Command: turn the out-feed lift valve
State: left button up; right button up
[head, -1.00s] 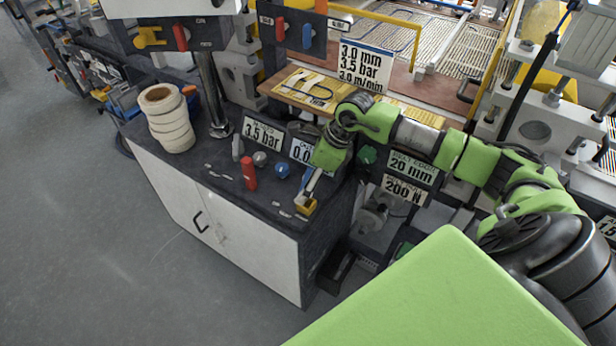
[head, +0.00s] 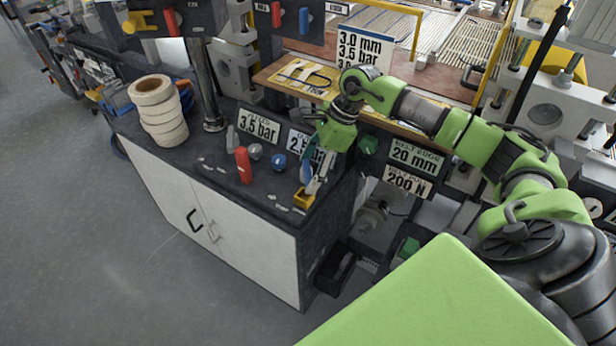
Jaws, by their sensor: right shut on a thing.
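The out-feed lift valve appears to be the blue lever (head: 306,172) at the right end of the dark desk top, partly hidden by my right gripper. My right gripper (head: 306,190) points down from its green wrist and is shut on this lever. A yellow part shows low at the fingertips. The display (head: 299,143) behind it, partly covered by my wrist, seems to begin with 2. My left gripper is not in view.
A red lever (head: 243,165), a grey knob (head: 255,151) and a blue knob (head: 279,161) stand to the left of my gripper. A stack of tape rolls (head: 158,110) is further left. Signs (head: 410,168) stand to the right. The floor in front is clear.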

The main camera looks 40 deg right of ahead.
dwell(0.3)
jog(key=o, duration=1.6)
jog(key=shift+d+r, duration=0.3)
jog(key=shift+r, duration=0.2)
jog(key=v, duration=1.1)
jog(key=shift+s+f, duration=0.1)
